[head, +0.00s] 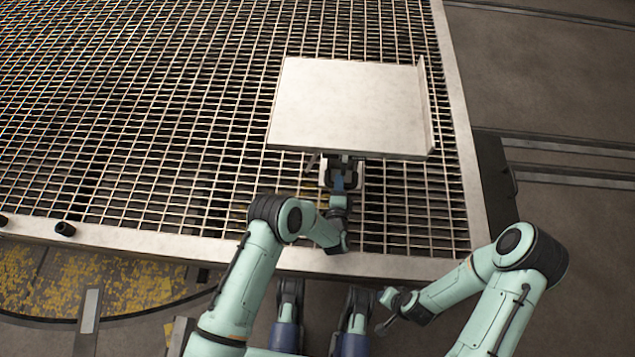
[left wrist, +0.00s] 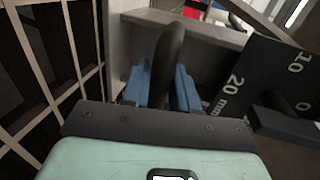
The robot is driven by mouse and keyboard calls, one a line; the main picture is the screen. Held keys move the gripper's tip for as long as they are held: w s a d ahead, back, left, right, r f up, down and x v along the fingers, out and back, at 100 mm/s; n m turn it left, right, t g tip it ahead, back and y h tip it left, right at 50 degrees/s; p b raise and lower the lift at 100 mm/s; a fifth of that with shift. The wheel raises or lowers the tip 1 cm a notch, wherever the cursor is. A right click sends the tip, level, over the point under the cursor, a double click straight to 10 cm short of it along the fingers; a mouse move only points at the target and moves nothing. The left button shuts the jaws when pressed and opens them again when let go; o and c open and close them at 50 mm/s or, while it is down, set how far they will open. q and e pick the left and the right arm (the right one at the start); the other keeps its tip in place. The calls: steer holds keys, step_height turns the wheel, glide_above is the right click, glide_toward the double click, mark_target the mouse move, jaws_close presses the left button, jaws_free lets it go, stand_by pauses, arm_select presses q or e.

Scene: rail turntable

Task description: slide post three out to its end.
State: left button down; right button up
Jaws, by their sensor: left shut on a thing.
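My left gripper (head: 342,182) is at the near edge of a pale metal plate, above the grating. In the left wrist view its two blue fingers (left wrist: 160,88) are shut on a dark rounded post (left wrist: 171,58), which stands up between them. No number shows on this post, so I cannot tell whether it is post three. In the head view the post is hidden by the gripper and plate. My right gripper (head: 386,310) is low at the front, apart from the grating; its jaws are too small to read.
The pale metal plate (head: 345,105) has a raised right rim. The wide grating (head: 130,130) fills the left. A dark plate (left wrist: 262,85) marked 20, 10 and 0 stands right of the fingers in the left wrist view. The floor (head: 545,75) at right is open, with rails.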

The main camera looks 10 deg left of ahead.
mark_target(348, 188)
arm_select(q)
steer(key=shift+s+d+f, duration=0.1)
steer(key=shift+s+d, duration=0.05)
steer(key=shift+d, duration=1.35)
arm_select(e)
steer(key=shift+s+f, duration=0.3)
steer(key=shift+s, duration=0.2)
arm_select(q)
steer(key=c, duration=1)
jaws_free()
steer(key=shift+d, duration=0.1)
arm_select(e)
steer(key=shift+d, duration=0.1)
arm_select(q)
steer(key=shift+a, duration=0.2)
